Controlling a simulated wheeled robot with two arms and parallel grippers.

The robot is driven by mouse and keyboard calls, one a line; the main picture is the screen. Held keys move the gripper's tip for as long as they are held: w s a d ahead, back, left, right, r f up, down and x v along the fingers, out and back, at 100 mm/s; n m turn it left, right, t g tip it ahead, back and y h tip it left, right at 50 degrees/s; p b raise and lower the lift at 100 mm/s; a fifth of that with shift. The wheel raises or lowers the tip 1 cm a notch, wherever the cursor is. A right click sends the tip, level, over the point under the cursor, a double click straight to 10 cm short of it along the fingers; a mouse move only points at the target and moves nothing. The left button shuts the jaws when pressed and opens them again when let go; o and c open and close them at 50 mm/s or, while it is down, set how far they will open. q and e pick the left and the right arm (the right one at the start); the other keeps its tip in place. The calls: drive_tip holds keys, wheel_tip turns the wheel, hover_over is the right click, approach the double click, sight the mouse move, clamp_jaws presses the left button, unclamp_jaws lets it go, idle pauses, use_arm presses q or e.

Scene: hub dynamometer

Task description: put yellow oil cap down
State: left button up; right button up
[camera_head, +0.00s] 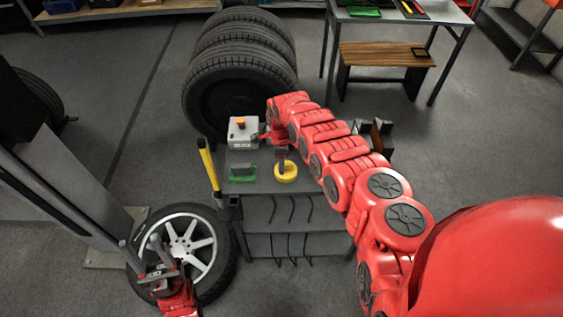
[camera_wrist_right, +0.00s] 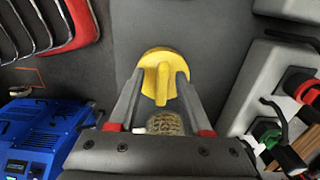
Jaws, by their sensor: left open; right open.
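The yellow oil cap (camera_head: 286,172) lies on the grey top of the small cart (camera_head: 262,188). In the right wrist view the yellow oil cap (camera_wrist_right: 165,62) shows a round flange with a raised grip rib. My right gripper (camera_head: 282,158) is at the cap. In the wrist view its fingers (camera_wrist_right: 160,80) are open, one on each side of the rib, with gaps between. My left gripper (camera_head: 156,256) is open and empty over the wheel at the lower left.
A grey box with an orange top (camera_head: 241,131) and a green item (camera_head: 243,173) stand on the cart near the cap. A yellow-handled bar (camera_head: 209,165) rises at its left edge. Large tires (camera_head: 240,85) stand behind. A spoked wheel (camera_head: 200,246) is at the lower left.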

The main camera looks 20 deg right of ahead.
drive_tip(key=shift+d, duration=0.1)
drive_tip(key=shift+r, duration=0.5)
wheel_tip(320, 180, up, 11)
drive_tip(key=b, duration=0.1)
drive_tip(key=shift+b, duration=0.4)
